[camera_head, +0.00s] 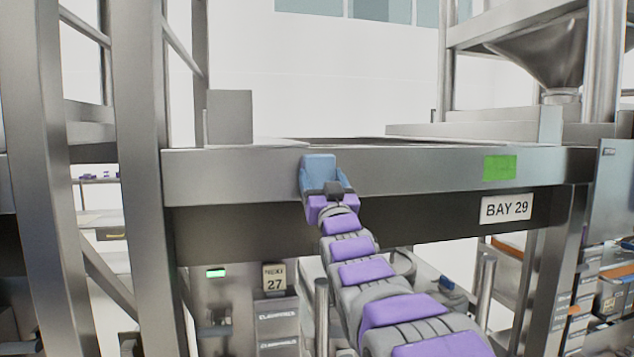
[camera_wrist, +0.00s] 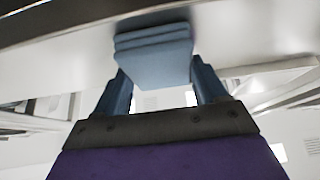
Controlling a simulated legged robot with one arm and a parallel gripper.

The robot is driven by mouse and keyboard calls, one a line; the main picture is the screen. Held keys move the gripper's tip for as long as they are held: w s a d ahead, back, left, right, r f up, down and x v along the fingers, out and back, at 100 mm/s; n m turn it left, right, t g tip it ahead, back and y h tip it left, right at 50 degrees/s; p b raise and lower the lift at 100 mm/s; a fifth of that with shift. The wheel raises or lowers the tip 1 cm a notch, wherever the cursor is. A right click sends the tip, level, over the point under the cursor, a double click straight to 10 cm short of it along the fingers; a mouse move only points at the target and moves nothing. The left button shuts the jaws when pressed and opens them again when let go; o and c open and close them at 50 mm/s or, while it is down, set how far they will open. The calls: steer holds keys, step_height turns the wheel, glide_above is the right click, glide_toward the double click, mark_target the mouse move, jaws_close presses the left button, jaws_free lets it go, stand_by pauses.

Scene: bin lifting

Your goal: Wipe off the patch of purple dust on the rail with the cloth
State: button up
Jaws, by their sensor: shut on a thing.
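The cloth (camera_head: 318,166) is a folded blue pad in front of the grey metal rail (camera_head: 420,172), left of the rail's middle. It overlaps the rail's front face and seems to be against it, though I cannot tell if it touches. My gripper (camera_head: 326,187) is shut on the cloth from below. In the wrist view, the layered cloth (camera_wrist: 152,58) sits between my gripper's two blue fingers (camera_wrist: 158,78), with the pale rail surface (camera_wrist: 60,55) behind it. I make out no clear purple dust patch in either view; the cloth may hide it.
A grey upright post (camera_head: 140,180) stands at left. A grey block (camera_head: 230,117) stands above the rail. The rail's front face between cloth and green patch is clear.

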steer(key=shift+a, duration=0.1)
steer(key=shift+s+a+b, duration=0.25)
steer(key=shift+a+b, duration=0.2)
steer(key=shift+a, duration=0.45)
steer(key=shift+s+a+b, duration=0.2)
steer(key=shift+a+b, duration=0.2)
steer(key=shift+a, duration=0.5)
steer(key=shift+s+f, duration=0.1)
steer(key=shift+s+f+b, duration=0.1)
steer(key=shift+s+b, duration=0.35)
steer(key=shift+s, duration=0.05)
steer(key=s, duration=0.1)
steer(key=s+d+b, duration=0.1)
steer(key=s, duration=0.2)
steer(key=shift+s+d+r, duration=0.2)
steer(key=shift+s+d, duration=0.05)
steer(key=shift+s, duration=0.05)
steer(key=shift+w, duration=0.1)
